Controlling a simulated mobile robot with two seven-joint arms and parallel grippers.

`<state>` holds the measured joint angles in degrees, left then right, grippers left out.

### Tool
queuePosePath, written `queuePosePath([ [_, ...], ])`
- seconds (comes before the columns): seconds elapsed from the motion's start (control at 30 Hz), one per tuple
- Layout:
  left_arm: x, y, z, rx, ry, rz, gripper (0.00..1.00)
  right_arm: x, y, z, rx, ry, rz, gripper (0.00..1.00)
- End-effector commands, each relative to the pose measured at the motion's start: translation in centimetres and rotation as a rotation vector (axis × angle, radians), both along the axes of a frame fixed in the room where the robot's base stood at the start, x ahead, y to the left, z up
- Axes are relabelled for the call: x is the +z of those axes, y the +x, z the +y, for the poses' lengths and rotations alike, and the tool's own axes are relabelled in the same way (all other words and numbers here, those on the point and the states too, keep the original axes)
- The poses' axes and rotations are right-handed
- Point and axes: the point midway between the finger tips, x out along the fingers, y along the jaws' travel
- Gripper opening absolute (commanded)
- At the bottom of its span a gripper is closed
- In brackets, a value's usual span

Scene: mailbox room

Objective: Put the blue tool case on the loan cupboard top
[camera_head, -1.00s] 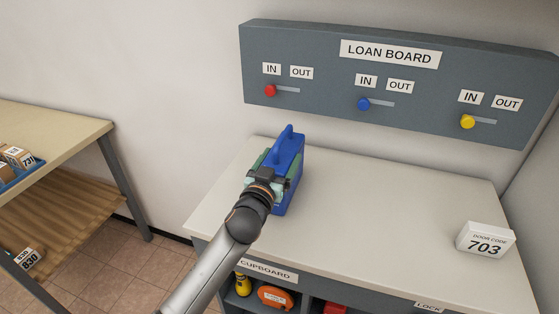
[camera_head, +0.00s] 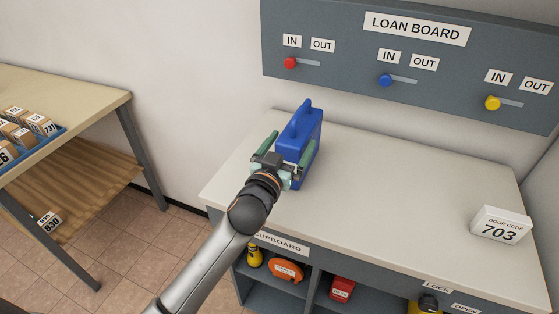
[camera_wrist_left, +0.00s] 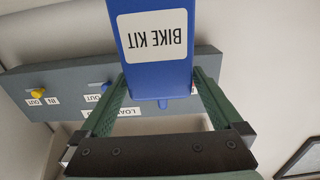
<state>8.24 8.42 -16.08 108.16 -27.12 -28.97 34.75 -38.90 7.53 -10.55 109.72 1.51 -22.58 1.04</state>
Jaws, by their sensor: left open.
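The blue tool case (camera_head: 300,133) stands upright on the pale loan cupboard top (camera_head: 400,205), near its left end, with its handle up. In the left wrist view the case (camera_wrist_left: 158,70) shows a white label reading BIKE KIT, upside down. My left gripper (camera_head: 291,142) is open, its green fingers on either side of the near end of the case. The case's underside is hidden in the head view. My right gripper is not in view.
The loan board (camera_head: 415,60) with red, blue and yellow sliders is on the wall behind. A door code block (camera_head: 501,225) reading 703 sits at the right of the top. Shelves below hold an orange item (camera_head: 286,271). A wooden table (camera_head: 60,95) stands left.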

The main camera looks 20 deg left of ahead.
Motion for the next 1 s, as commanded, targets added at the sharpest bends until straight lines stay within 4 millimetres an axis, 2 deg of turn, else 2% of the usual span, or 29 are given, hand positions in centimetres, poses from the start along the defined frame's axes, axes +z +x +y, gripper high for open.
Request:
queuePosePath([
  [0.03, -0.2, -1.1, 0.0, 0.000, -0.001, 0.001, 1.00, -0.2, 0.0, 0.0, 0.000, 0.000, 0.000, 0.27],
  [0.2, -0.2, -4.4, 0.2, 0.000, -0.001, 0.002, 1.00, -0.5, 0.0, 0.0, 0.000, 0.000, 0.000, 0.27],
  [0.4, -0.1, -6.7, 0.3, 0.000, -0.001, 0.000, 1.00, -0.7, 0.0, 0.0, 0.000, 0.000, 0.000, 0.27],
  [0.57, 0.0, -7.4, 0.3, 0.001, 0.000, -0.001, 1.00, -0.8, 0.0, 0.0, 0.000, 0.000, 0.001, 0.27],
  [0.87, 0.0, -7.4, 0.3, 0.001, 0.000, 0.001, 1.00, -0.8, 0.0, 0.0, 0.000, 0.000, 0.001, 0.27],
  [0.97, -1.2, -7.7, 0.2, -0.004, 0.005, 0.026, 1.00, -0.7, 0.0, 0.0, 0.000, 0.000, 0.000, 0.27],
  [1.0, -2.2, -7.9, 0.2, -0.009, 0.007, 0.048, 1.00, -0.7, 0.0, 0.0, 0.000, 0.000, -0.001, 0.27],
])
